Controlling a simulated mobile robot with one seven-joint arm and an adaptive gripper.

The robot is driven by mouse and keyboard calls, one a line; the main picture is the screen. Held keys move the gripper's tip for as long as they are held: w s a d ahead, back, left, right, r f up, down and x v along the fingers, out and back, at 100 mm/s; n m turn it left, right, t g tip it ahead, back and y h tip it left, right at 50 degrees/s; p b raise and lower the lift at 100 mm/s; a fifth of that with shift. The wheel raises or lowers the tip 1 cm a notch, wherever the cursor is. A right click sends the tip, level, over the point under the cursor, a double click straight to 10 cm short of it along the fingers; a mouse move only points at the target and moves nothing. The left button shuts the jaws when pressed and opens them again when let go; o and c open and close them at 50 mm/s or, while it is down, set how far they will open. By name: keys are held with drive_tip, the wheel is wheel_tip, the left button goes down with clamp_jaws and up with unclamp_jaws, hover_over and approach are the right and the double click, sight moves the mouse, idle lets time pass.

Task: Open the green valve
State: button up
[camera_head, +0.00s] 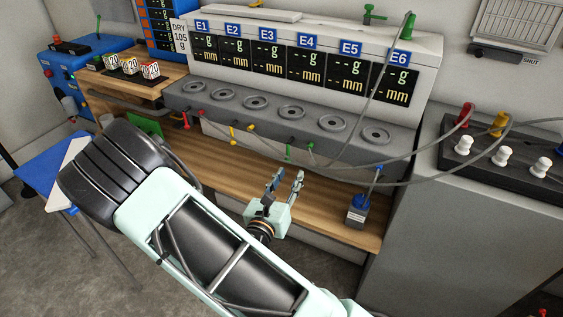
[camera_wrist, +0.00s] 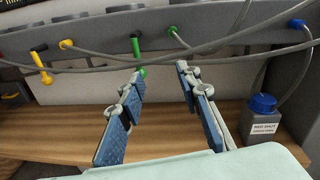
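The green valve (camera_head: 289,152) is on the front face of the grey ledge, under the row of round plates. In the wrist view, the green valve (camera_wrist: 136,48) has a black knob at its top and a green lever hanging down. Its lower end is close to my left fingertip, and I cannot tell whether they touch. My gripper (camera_head: 287,176) is open and empty, in front of and below the ledge. In the wrist view, my gripper (camera_wrist: 160,73) has its two blue-padded fingers apart, pointing toward the ledge.
A yellow valve (camera_wrist: 41,66) hangs to the left. A green hose fitting (camera_wrist: 173,31) is just right of the green valve. Grey hoses cross in front of the ledge. A blue-capped bottle (camera_wrist: 262,114) stands on the wooden bench (camera_wrist: 170,150) at right. Another green valve (camera_head: 375,14) is on top.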

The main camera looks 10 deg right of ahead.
sight(288, 162)
drive_tip(key=shift+n+t+y, duration=0.6)
drive_tip(key=shift+n+y, duration=0.1)
drive_tip(key=shift+n, duration=0.1)
drive_tip(key=w+b, duration=0.1)
drive_tip(key=w, duration=0.2)
drive_tip(key=w+d+f, duration=0.1)
drive_tip(key=w, duration=0.2)
drive_tip(key=w+f+b, duration=0.1)
drive_tip(key=w, duration=0.3)
drive_tip(key=shift+d+f+b, duration=0.25)
drive_tip(key=shift+d+b, duration=0.05)
drive_tip(key=shift+b, duration=0.05)
drive_tip(key=shift+c, duration=0.4)
clamp_jaws()
